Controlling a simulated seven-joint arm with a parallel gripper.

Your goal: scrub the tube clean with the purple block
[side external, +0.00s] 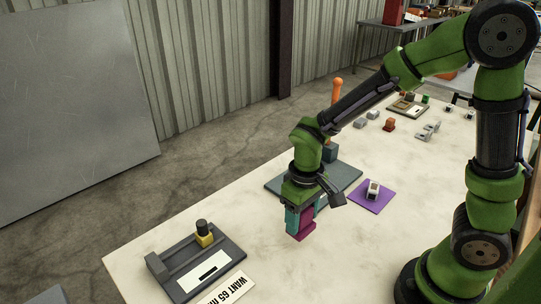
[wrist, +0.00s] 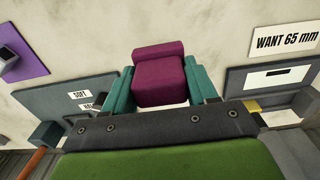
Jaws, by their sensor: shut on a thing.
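My gripper (side external: 301,215) has teal fingers shut on the purple block (side external: 306,224). In the wrist view the purple block (wrist: 159,75) sits between the two fingers and sticks out past their tips. In the side view it hangs low over the bare table; I cannot tell whether its lower end touches the top. I cannot tell surely which thing is the tube. A small pale object with a dark part (side external: 373,190) lies on a purple mat (side external: 366,202), right of my gripper; the mat also shows at the wrist view's left edge (wrist: 30,62).
A grey board (side external: 345,180) behind my gripper carries an orange-topped post (side external: 336,90); its labels show in the wrist view. A dark fixture (side external: 222,262) with a yellow, black-topped piece (side external: 204,234) stands front left by a "WANT 65" sign (side external: 229,288). Small blocks lie at the far end.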

